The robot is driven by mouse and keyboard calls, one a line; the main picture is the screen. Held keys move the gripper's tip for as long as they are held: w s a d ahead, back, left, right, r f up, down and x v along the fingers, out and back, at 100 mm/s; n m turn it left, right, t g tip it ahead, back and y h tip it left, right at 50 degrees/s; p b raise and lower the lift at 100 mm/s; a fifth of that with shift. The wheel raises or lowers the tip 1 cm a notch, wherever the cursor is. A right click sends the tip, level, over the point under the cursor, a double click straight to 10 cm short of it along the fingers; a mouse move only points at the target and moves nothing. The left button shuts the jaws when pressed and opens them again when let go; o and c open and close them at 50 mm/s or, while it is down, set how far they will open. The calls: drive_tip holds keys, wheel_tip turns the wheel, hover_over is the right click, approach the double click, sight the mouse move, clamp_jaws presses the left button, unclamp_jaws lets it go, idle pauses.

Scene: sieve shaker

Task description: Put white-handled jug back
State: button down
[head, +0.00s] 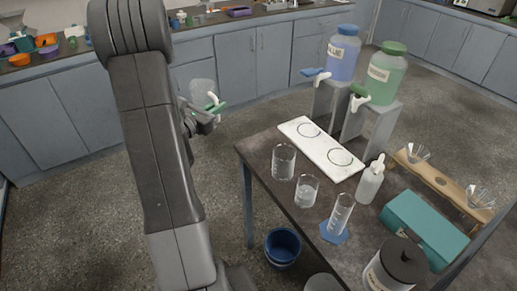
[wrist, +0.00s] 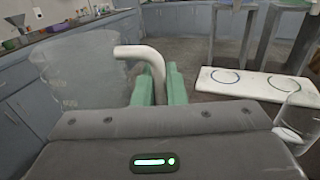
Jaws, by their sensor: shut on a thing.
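The white-handled jug is a clear graduated vessel (head: 201,92), and its clear body fills the left of the wrist view (wrist: 80,70). Its curved white handle (wrist: 143,54) sits between the green fingers of my gripper (wrist: 159,86). In the head view my gripper (head: 213,107) is shut on the handle, with the jug in the air left of the dark table (head: 262,152). The jug looks about upright. Its contents cannot be made out. A white board (head: 312,150) with two ring marks lies on the table below the dispensers and is bare.
The table holds two clear beakers (head: 284,161) (head: 306,191), a cylinder (head: 341,212) on a blue mat, a squeeze bottle (head: 370,181) and a teal box (head: 424,229). Blue (head: 342,55) and green (head: 385,75) dispensers stand on grey stands. A blue bucket (head: 282,246) is on the floor.

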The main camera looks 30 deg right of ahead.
drive_tip(key=s+d+m+g+h+b, duration=0.2)
drive_tip(key=s+d+m+g, duration=0.4)
drive_tip(key=s+d+g, duration=0.45)
drive_tip(key=shift+m+t, duration=0.25)
drive_tip(key=shift+m, duration=0.05)
drive_tip(key=shift+s+a+f, duration=0.1)
drive_tip(key=shift+s+f, duration=0.05)
drive_tip(key=shift+f, duration=2.15)
drive_tip(key=shift+s+a+f, duration=0.1)
drive_tip(key=shift+s+f, duration=0.05)
drive_tip(key=shift+f, duration=2.15)
drive_tip(key=shift+f, duration=0.1)
drive_tip(key=c, duration=1.9)
unclamp_jaws()
drive_tip(key=shift+f, duration=0.15)
drive_tip(key=o, duration=0.4)
